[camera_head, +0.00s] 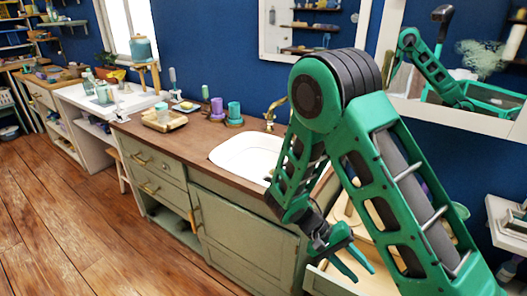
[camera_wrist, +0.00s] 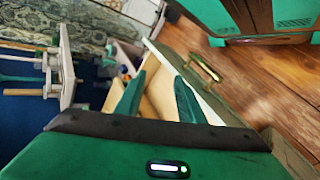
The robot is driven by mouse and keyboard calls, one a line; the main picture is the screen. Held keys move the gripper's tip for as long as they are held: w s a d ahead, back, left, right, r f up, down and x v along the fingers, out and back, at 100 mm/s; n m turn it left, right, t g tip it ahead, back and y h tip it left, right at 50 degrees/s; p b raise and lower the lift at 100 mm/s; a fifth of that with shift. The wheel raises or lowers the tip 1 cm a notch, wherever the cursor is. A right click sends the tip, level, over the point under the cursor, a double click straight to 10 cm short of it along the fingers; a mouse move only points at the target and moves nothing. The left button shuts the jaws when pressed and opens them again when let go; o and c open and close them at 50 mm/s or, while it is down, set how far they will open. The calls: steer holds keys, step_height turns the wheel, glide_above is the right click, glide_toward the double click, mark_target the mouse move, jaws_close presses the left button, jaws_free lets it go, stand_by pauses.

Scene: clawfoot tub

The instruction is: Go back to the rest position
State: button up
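My green arm reaches down in front of the vanity at the right of the head view. My gripper (camera_head: 362,262) hangs at its lower end, beside a pulled-out drawer (camera_head: 325,284). In the wrist view my gripper (camera_wrist: 160,92) has its two green fingers apart, with nothing between them. The drawer (camera_wrist: 148,45) lies beyond the fingertips there, with a brass handle (camera_wrist: 205,66) on its front. I cannot tell from these views whether the fingers touch the drawer.
The vanity's wooden top (camera_head: 180,138) holds a white sink (camera_head: 247,154), teal and purple cups (camera_head: 234,110) and a tray (camera_head: 164,120). A white shelf (camera_head: 508,226) stands at the right. The wooden floor (camera_head: 60,220) at the left is clear.

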steer(key=s+d+r+m+y, duration=0.2)
steer(key=s+d+r+y, duration=0.1)
steer(key=d+r, duration=0.3)
steer(key=s+d+r+m+y, duration=0.1)
steer(key=s+d+r+y, duration=0.2)
steer(key=r, duration=0.6)
steer(key=s+d+r+m+t+y, duration=0.1)
steer(key=s+d+r+t+y, duration=0.2)
steer(key=s+r, duration=0.4)
steer(key=shift+s+d+r+m+t, duration=0.3)
steer(key=shift+s+d+t, duration=0.6)
steer(key=shift+s, duration=1.05)
steer(key=shift+d, duration=0.2)
steer(key=shift+w+f+g, duration=0.25)
steer(key=shift+w+g, duration=0.05)
steer(key=shift+w, duration=0.3)
